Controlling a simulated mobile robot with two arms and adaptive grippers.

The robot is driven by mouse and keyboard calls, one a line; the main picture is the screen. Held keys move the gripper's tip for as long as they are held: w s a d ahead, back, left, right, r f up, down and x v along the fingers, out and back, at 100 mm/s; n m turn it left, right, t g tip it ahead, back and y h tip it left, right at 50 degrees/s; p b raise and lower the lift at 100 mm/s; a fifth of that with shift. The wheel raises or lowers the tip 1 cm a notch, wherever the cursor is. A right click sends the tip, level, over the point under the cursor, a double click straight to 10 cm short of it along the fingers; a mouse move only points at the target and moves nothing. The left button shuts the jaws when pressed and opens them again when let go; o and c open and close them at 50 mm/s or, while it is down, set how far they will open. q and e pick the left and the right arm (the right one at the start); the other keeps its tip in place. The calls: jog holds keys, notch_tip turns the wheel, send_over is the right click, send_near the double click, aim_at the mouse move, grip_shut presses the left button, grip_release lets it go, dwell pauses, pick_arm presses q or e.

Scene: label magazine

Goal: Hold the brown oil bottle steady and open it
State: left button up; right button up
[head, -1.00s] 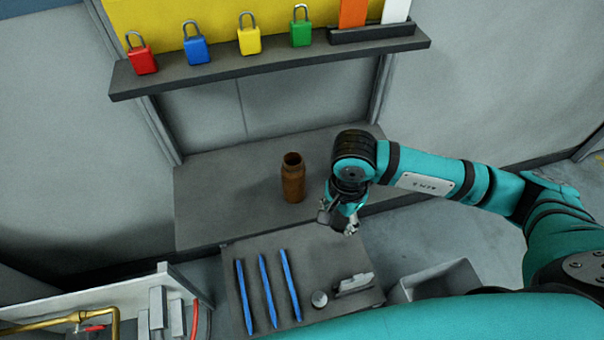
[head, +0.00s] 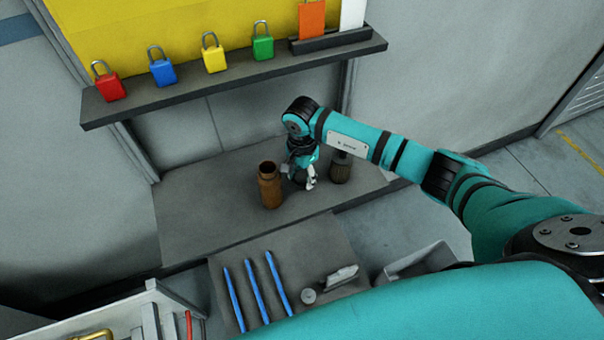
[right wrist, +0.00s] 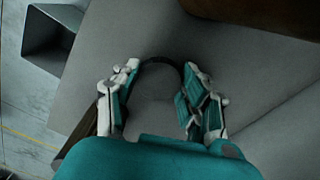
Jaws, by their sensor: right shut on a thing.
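The brown bottle (head: 270,188) stands upright on the grey bench, its dark round mouth showing at the top. My right gripper (head: 306,176) is low over the bench just right of the bottle, apparently apart from it. In the right wrist view my right gripper (right wrist: 157,100) has its fingers on either side of a grey round thing with a dark rim (right wrist: 158,66). What that thing is I cannot tell. A brown surface (right wrist: 285,14) at the top right there looks like the bottle's side. My left gripper is not in view.
A dark ribbed item (head: 341,167) stands behind my right arm. Several blue sticks (head: 254,290), a small grey disc (head: 309,296) and a pale tool (head: 342,275) lie on the lower surface. A shelf (head: 240,78) with several padlocks hangs above. An open grey bin (head: 420,262) is at right.

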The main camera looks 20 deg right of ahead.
aim_at(302, 177)
jog(key=shift+f, duration=0.4)
jog(key=shift+f, duration=0.15)
jog(key=o, duration=1.3)
jog(key=shift+r, duration=0.3)
jog(key=shift+w+r, duration=0.1)
jog(key=shift+r, duration=0.25)
notch_tip(302, 177, up, 11)
jog(key=b, duration=0.1)
